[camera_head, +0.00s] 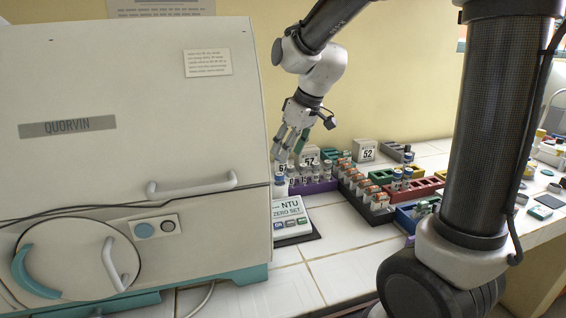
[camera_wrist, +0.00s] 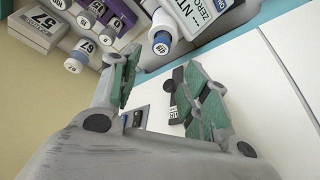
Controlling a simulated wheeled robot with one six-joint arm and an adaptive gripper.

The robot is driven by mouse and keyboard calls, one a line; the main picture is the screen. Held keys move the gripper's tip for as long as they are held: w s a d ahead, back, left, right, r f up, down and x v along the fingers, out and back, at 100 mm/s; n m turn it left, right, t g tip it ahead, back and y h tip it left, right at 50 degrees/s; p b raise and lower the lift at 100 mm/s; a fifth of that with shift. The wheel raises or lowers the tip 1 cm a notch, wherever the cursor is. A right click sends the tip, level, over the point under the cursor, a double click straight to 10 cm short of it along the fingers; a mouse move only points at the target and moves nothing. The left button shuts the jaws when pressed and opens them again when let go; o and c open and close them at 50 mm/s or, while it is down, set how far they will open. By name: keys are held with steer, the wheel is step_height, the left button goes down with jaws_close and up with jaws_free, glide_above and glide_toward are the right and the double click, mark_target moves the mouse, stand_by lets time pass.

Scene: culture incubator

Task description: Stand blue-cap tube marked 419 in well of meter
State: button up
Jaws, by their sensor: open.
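The meter (camera_head: 291,234) is a white box with a "NTU ZERO SET" face beside the incubator; its face also shows in the wrist view (camera_wrist: 192,14). A blue-cap tube (camera_wrist: 163,22) stands upright at the meter's back end, apparently in its well; its cap label seems to read 419. In the head view the tube (camera_head: 281,190) is close to the incubator's edge, its lower end hidden. My gripper (camera_head: 287,158) is open and empty, pointing down just above the tube. In the wrist view the gripper's fingers (camera_wrist: 165,88) are spread, with the cap beyond them, not between them.
The large white incubator (camera_head: 130,130) stands immediately left. Red and blue racks (camera_head: 421,187) lie right. Tiles in front are clear.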

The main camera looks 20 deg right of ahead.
steer(key=s+d+r+m+h, duration=0.1)
steer(key=s+d+r, duration=0.25)
steer(key=s, duration=0.25)
steer(key=s+d+r+m, duration=0.2)
steer(key=s+d+r, duration=0.1)
steer(key=s+d, duration=0.15)
steer(key=s+d+f+m, duration=0.1)
steer(key=s+d+m, duration=0.1)
steer(key=s, duration=0.5)
steer(key=s+d+f+m+h, duration=0.1)
steer(key=s+d, duration=0.2)
steer(key=s, duration=0.4)
steer(key=shift+d+f+m+h, duration=0.2)
steer(key=shift+d+m+h, duration=0.1)
steer(key=shift+m, duration=0.1)
steer(key=shift+c, duration=0.5)
stand_by(0.5)
